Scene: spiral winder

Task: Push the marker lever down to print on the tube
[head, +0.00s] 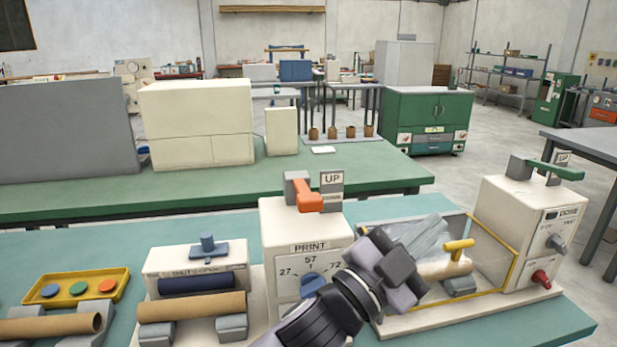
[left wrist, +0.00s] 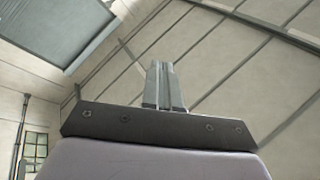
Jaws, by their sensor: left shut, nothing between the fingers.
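An orange lever (head: 306,194) sits on a grey mount on top of the cream PRINT box (head: 300,235). An UP/DOWN sign stands just to its right; I cannot tell exactly which mark the lever is at. A brown tube (head: 190,307) lies on grey rests left of the box. My left gripper (head: 428,232) is right of the PRINT box, clear of the lever, in front of the yellow-framed enclosure. In the left wrist view its fingers (left wrist: 164,86) are together, empty, against the ceiling and walls. My left arm hides part of the PRINT box. My right gripper is not in view.
A yellow-framed clear enclosure (head: 512,255) with a yellow handle stands at right, beside a cream box (head: 525,225) with a green lever. At left are a yellow tray (head: 78,290) with coloured discs and another brown tube (head: 47,328). A green bench (head: 300,172) stands behind.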

